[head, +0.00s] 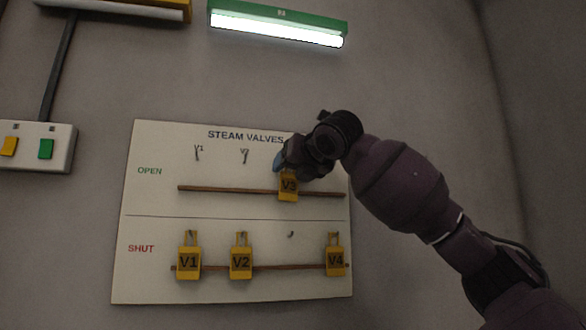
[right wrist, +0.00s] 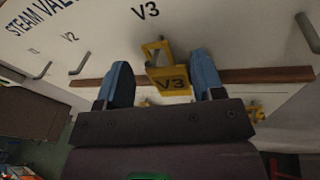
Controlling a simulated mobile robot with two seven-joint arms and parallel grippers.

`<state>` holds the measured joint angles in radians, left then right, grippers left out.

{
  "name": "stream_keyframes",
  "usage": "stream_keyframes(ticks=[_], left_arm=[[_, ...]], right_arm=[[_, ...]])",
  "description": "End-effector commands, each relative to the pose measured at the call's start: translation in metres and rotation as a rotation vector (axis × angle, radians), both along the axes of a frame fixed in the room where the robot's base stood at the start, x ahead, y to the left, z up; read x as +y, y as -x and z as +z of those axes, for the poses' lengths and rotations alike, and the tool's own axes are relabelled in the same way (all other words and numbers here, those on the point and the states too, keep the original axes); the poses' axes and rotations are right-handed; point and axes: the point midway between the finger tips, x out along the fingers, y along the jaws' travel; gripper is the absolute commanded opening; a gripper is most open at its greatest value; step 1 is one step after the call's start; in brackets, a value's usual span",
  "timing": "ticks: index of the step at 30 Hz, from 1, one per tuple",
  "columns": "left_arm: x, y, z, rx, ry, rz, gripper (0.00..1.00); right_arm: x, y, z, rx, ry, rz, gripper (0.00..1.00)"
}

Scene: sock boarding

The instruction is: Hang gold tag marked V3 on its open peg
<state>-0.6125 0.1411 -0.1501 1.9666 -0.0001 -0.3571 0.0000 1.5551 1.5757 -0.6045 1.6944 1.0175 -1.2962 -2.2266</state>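The gold tag marked V3 (head: 288,187) is in the OPEN row of the steam valves board (head: 150,205), in front of the upper wooden rail. In the right wrist view the tag (right wrist: 170,80) sits below the V3 label, its loop upward; its peg is not clearly visible, so I cannot tell how the loop sits on it. My right gripper (head: 290,161) is at the tag. In its wrist view the gripper's blue fingers (right wrist: 163,80) stand apart on either side of the tag, with a gap at the left. My left gripper is out of view.
Tags V1 (head: 189,263), V2 (head: 241,262) and V4 (head: 335,261) hang in the SHUT row; the V3 peg (head: 291,234) there is bare. The OPEN pegs V1 (head: 197,154) and V2 (head: 245,157) are empty. A switch box (head: 30,147) is at the left.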

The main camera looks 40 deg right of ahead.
Motion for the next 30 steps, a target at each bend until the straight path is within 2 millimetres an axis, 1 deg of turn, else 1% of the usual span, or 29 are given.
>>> stream_keyframes(ticks=[1,2,3,10,14,17,23,27,30], left_arm=[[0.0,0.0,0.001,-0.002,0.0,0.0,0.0],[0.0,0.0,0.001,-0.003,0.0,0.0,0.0],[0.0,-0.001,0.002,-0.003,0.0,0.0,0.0],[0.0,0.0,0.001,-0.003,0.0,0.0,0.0],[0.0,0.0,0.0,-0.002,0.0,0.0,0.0],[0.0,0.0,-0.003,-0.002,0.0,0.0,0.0],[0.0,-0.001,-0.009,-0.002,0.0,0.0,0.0],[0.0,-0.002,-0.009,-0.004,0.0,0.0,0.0],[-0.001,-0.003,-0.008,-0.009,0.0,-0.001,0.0]], right_arm=[[0.0,0.0,0.0,0.0,0.0,0.0,0.7],[0.0,0.0,0.0,0.0,0.0,0.0,0.74],[0.0,0.0,0.0,0.0,0.0,0.0,0.75],[0.0,0.0,0.0,0.0,0.0,0.0,0.75],[0.002,0.007,0.001,-0.002,0.0,0.001,0.75],[0.005,0.019,0.002,-0.003,0.002,0.0,0.75],[0.014,0.055,0.008,-0.003,0.003,0.0,0.75],[0.02,0.077,0.011,-0.003,0.002,0.0,0.75],[0.023,0.089,0.013,-0.001,0.0,0.001,0.75]])
